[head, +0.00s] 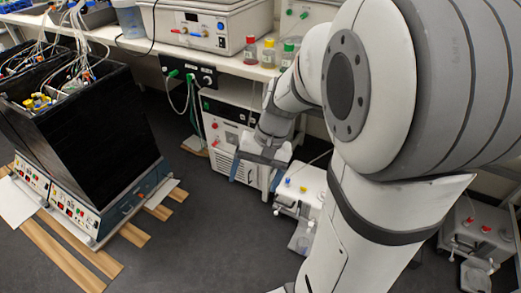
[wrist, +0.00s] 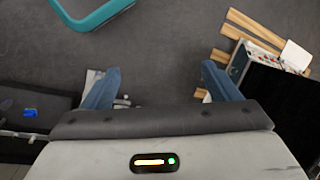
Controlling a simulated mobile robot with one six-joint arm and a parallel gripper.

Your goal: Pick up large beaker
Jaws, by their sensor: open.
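My gripper (head: 256,174) hangs in front of the white cabinet under the bench, pointing down. In the wrist view its two blue fingers (wrist: 160,72) are spread apart with only dark floor between them, so it is open and empty. A translucent, bucket-like vessel (head: 128,20) stands at the back left of the bench, cut off by the top edge. It may be the large beaker, but I cannot be sure. It is well away from my gripper and does not show in the wrist view.
Bottles with red (head: 250,50), yellow (head: 268,53) and green (head: 287,56) caps stand on the bench beside a white shaker (head: 215,28). A tall black unit (head: 95,130) stands on wooden slats at left. A white device (head: 300,190) stands low beside my gripper. Floor between is clear.

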